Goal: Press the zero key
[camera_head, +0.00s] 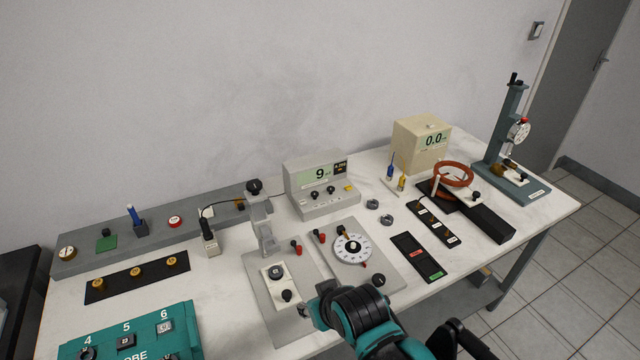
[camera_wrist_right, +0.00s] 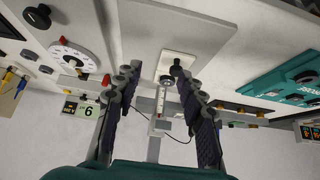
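The cream meter (camera_head: 320,185) stands at the back middle of the table and its display reads 9. It has two black knobs and a yellow key (camera_head: 348,188) on its front ledge; I cannot read which key is marked zero. The meter's display also shows upside down in the right wrist view (camera_wrist_right: 87,110). My right gripper (camera_wrist_right: 156,78) is open and empty, with its fingers on either side of the view of a white plate with a black knob (camera_wrist_right: 178,63). In the head view my right arm covers part of the front table edge. My left gripper is not in view.
A dial plate (camera_head: 353,248) lies right of the white knob plate (camera_head: 276,296). A teal box (camera_head: 150,343) is at front left, a grey rail (camera_head: 100,257) behind it. A cream readout box (camera_head: 421,145), copper ring (camera_head: 453,173) and gauge stand (camera_head: 512,185) are at right.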

